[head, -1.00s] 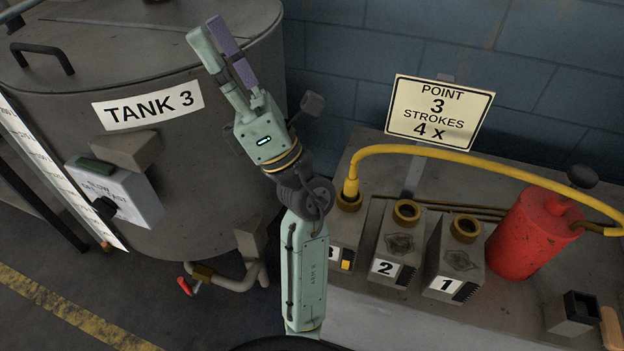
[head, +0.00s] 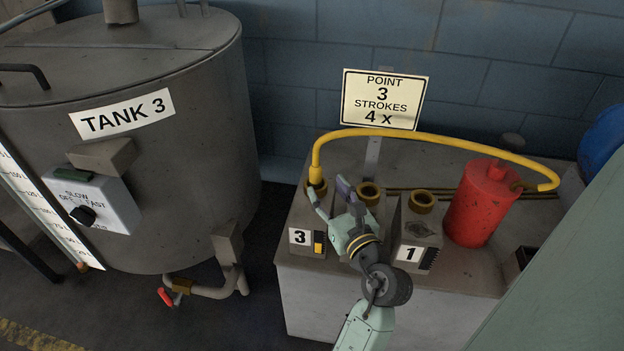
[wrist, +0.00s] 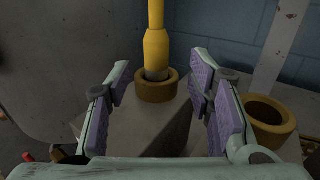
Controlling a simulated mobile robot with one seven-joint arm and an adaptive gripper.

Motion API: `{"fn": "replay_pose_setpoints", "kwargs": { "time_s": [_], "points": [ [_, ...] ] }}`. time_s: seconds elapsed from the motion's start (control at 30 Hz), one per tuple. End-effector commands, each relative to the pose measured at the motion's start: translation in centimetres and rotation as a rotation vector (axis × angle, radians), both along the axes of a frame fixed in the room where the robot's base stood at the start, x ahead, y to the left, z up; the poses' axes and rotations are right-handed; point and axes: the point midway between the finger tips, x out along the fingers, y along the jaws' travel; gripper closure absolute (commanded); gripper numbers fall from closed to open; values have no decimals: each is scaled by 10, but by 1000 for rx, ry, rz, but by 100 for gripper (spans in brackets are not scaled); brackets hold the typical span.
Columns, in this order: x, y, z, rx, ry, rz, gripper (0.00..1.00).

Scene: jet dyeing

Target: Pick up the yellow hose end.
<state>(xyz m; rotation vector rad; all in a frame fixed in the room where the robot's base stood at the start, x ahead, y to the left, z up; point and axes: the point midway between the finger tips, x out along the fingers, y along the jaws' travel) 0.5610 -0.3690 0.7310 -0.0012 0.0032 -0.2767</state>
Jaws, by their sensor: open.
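The yellow hose end (head: 316,160) stands upright in the brass socket (head: 318,188) of block 3. It also shows in the wrist view (wrist: 156,52), seated in its brass ring (wrist: 155,90). My gripper (head: 327,196) is open and empty in front of block 3. In the wrist view its two purple-padded fingers (wrist: 160,96) stand apart on the left and right, with the hose end beyond and between them. The fingers do not touch the hose. The hose arches right from this end to the red cylinder (head: 482,205).
Block 3 (head: 307,240) stands on the bench beside a second socket (head: 369,193), whose block is mostly hidden by my arm. Block 1 (head: 418,235) is further right. A sign (head: 383,98) stands behind. Tank 3 (head: 190,190) is at the left, with a floor gap between.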

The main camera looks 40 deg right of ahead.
Motion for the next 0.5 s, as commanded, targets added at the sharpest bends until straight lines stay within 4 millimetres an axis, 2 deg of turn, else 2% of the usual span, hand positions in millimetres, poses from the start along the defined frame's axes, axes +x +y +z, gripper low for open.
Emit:
{"fn": "replay_pose_setpoints", "kwargs": {
  "time_s": [0.27, 0.5],
  "points": [
    [25, -5, 2, 2, -2, 3, 52],
    [59, -13, 3, 1, -2, 2, 52]
  ]
}}
